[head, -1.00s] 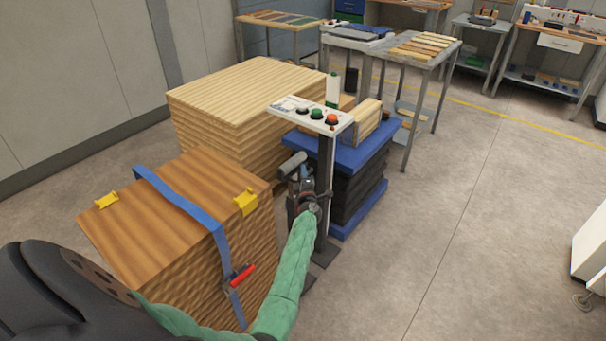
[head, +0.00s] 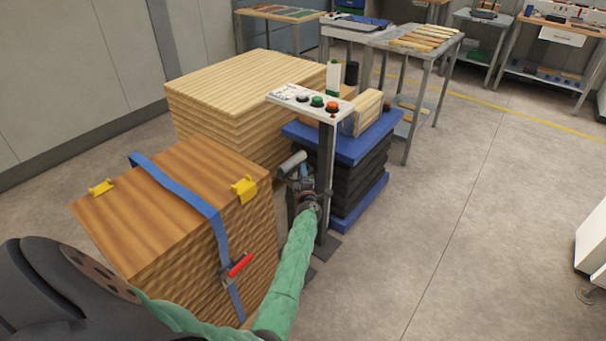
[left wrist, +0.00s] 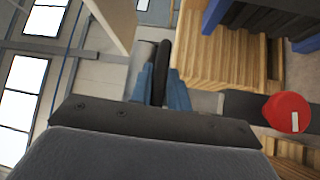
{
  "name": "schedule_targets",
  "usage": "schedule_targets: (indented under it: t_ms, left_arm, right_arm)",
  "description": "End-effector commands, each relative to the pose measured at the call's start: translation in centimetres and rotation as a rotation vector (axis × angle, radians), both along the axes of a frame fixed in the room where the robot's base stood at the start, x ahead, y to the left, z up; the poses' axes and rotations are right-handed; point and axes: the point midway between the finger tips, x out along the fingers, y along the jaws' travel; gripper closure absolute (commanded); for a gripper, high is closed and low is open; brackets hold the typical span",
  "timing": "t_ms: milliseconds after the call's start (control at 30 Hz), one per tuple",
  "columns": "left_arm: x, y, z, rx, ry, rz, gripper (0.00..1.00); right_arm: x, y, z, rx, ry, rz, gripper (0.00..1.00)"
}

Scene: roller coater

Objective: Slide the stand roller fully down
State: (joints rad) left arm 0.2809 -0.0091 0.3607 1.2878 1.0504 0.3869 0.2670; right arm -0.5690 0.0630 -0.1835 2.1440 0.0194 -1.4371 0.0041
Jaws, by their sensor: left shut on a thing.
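The stand roller (head: 292,163) is a short grey cylinder on a dark upright stand, beside the control post and behind the strapped wood stack. My left gripper (head: 304,184) is at the roller's stand, just below and right of the cylinder. In the left wrist view my left gripper's blue fingers (left wrist: 162,88) close around a dark rod-like part of the stand roller (left wrist: 161,65). The fingers hide part of the grip, and the lower stand is partly hidden by my arm and the stack. My right gripper is not in view.
The control post (head: 310,102) with several buttons stands close right of the gripper. A blue lift table (head: 350,150) is behind it. The strapped wood stack (head: 175,195) is close on the left, a paler stack (head: 245,85) behind. Open floor lies to the right.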

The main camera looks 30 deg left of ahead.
Motion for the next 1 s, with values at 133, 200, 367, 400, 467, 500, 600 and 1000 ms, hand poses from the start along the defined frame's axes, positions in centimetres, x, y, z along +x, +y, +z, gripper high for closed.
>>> schedule_targets:
  t_ms: [133, 200, 367, 400, 467, 500, 600, 1000]
  left_arm:
    - [0.0, -0.1, -0.2, 0.0, 0.003, 0.0, 1.0]
    - [0.0, -0.1, -0.2, 0.0, 0.003, 0.0, 0.79]
    - [0.0, -0.1, -0.2, -0.001, 0.002, -0.001, 0.66]
    - [0.0, -0.1, -0.2, -0.001, 0.002, -0.001, 0.66]
    - [0.0, 0.0, -0.1, -0.001, 0.002, -0.001, 0.66]
    - [0.0, 0.0, -0.1, -0.001, 0.002, -0.001, 0.66]
    - [-0.2, -0.2, -0.2, -0.001, 0.002, -0.001, 0.66]
    - [-4.3, -3.7, -1.1, -0.002, 0.002, -0.001, 0.66]
  right_arm:
    - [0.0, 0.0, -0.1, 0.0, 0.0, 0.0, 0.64]
    - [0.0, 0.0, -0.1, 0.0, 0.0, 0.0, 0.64]
    - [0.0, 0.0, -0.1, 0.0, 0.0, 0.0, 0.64]
    - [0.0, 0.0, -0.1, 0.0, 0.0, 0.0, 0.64]
    - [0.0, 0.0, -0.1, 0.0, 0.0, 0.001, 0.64]
    - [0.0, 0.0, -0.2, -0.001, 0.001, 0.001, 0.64]
    - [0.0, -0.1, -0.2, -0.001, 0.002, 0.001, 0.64]
    - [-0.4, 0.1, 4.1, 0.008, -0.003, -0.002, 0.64]
